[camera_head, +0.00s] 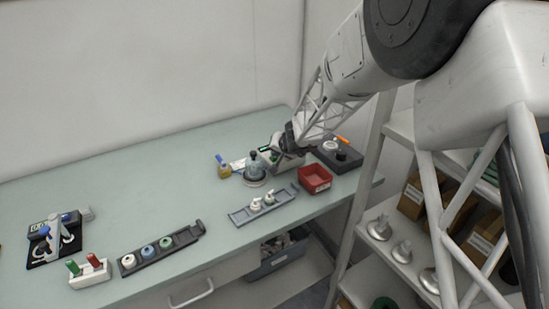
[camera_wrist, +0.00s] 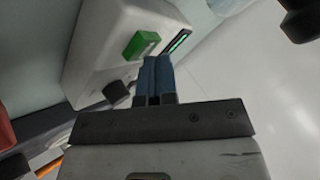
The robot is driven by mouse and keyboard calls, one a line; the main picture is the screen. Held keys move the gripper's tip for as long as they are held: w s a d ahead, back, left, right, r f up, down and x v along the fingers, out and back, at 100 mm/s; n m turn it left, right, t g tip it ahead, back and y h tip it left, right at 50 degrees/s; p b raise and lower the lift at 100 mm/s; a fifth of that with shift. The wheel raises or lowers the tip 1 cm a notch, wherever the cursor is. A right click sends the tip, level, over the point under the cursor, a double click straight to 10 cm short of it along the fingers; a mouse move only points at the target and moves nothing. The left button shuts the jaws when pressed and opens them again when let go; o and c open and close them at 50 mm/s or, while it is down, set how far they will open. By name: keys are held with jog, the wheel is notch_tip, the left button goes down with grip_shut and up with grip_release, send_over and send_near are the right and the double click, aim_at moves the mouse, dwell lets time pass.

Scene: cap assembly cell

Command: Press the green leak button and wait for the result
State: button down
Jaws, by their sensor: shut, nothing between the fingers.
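The leak tester is a pale box (camera_head: 286,158) at the far right part of the bench, partly hidden behind my arm in the head view. In the wrist view the box (camera_wrist: 98,50) fills the upper left. Its green button (camera_wrist: 141,44) stands out from the face, beside a dark slot-like display (camera_wrist: 178,43) with a green lit strip. My gripper (camera_wrist: 155,60) is shut and empty, its blue fingers together. The fingertips are just below and right of the green button in the picture; I cannot tell whether they touch the box. The display's text is not readable.
A dark knob (camera_wrist: 116,93) sits on the box left of my fingers. Grey part trays (camera_head: 245,215) lie in front. A shelf rack is at right. The bench's back left is clear.

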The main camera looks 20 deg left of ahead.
jog(key=shift+f, duration=0.2)
dwell(0.5)
jog(key=shift+r, duration=0.85)
jog(key=shift+r, duration=0.2)
jog(key=shift+r, duration=2.35)
